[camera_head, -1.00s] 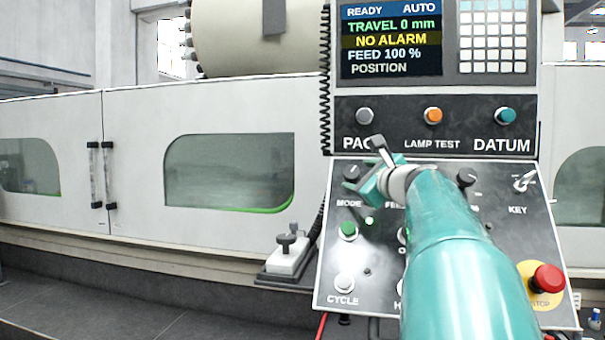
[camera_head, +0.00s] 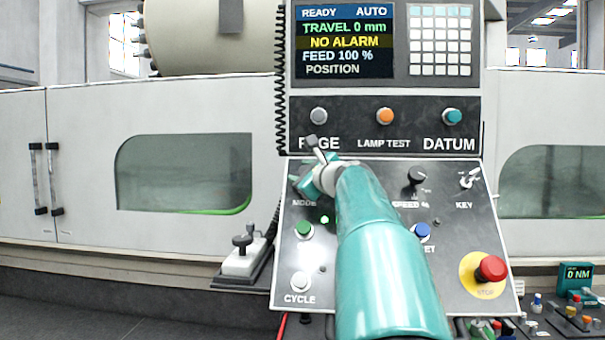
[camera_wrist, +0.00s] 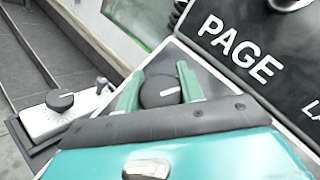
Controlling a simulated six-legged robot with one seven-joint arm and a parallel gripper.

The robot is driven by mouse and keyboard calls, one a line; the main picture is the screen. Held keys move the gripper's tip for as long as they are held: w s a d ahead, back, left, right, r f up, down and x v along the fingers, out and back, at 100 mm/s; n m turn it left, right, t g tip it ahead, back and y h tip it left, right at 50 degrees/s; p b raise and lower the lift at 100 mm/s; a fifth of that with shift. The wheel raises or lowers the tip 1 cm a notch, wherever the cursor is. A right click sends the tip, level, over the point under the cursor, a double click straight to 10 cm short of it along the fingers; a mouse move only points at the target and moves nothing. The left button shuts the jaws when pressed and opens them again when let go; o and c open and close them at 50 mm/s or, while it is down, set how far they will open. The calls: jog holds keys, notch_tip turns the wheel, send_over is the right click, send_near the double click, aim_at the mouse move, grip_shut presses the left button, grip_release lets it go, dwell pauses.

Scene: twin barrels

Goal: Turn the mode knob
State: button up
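The mode knob (camera_wrist: 160,91) is a round black dial with a white pointer line, seen in the wrist view on the upper left of the sloped panel. My gripper (camera_wrist: 160,88) has its two teal fingers apart, one on each side of the knob. I cannot tell whether they touch it. In the head view my gripper (camera_head: 312,181) is over the panel's upper left, just above the MODE label (camera_head: 304,203). There the gripper hides most or all of the knob.
The sloped panel (camera_head: 460,245) also carries a speed knob (camera_head: 417,177), key switch (camera_head: 469,180), green button (camera_head: 303,230), blue button (camera_head: 421,231) and red stop button (camera_head: 491,269). Above are the PAGE button (camera_head: 318,116) and screen (camera_head: 343,42). A white block with a black knob (camera_head: 242,257) stands at left.

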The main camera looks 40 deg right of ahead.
jog(key=shift+n+y, duration=0.3)
jog(key=shift+n, duration=0.1)
jog(key=shift+a+f+n+g+y, duration=0.1)
jog(key=shift+n+g+y, duration=0.45)
jog(key=shift+n+y, duration=0.7)
jog(key=shift+a+f+n+g+y, duration=0.1)
jog(key=shift+n+g+y, duration=0.55)
jog(key=shift+n, duration=1)
jog(key=shift+y, duration=0.3)
jog(key=o, duration=1)
jog(key=shift+c, duration=0.2)
jog(key=v, duration=1.3)
jog(key=shift+s, duration=0.4)
